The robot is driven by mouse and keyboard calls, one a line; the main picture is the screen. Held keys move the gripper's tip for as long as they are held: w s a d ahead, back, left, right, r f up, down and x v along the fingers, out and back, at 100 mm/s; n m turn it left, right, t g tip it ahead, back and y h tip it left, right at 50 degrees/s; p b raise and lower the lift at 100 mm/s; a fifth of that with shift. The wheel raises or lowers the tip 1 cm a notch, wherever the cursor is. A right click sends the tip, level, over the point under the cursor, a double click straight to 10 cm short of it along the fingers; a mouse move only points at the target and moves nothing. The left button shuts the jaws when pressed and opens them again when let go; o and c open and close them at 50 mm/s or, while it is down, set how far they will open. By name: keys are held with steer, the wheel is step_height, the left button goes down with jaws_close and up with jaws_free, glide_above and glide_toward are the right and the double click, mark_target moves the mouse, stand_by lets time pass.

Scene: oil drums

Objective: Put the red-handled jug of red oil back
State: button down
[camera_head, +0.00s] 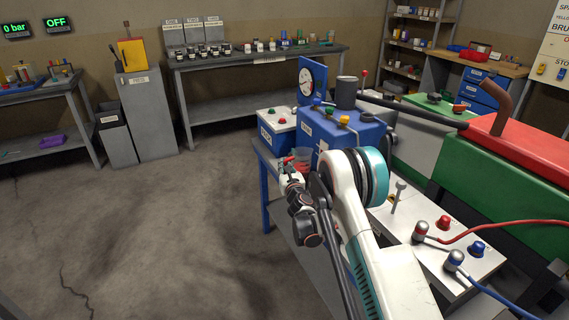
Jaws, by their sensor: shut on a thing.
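A small clear jug with red in and around it (301,156) shows just beyond my gripper, in front of the blue machine. It looks like the red-handled jug of red oil, but it is small and partly covered. My gripper (288,168) is shut on it at the left edge of the blue bench. My arm hides much of the bench top, and I cannot tell whether the jug touches a surface.
The blue machine (338,133) with a gauge (312,78) stands behind the jug. A white panel (440,235) with cables is at right. A long bench (255,62) holds small jars at the back. The floor at left is clear.

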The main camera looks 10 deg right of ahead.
steer(key=shift+f, duration=0.6)
steer(key=shift+f, duration=0.6)
steer(key=c, duration=1.5)
jaws_free()
steer(key=shift+s+d, duration=0.2)
steer(key=shift+s, duration=1.7)
steer(key=shift+s+d, duration=0.15)
steer(key=shift+s, duration=1.7)
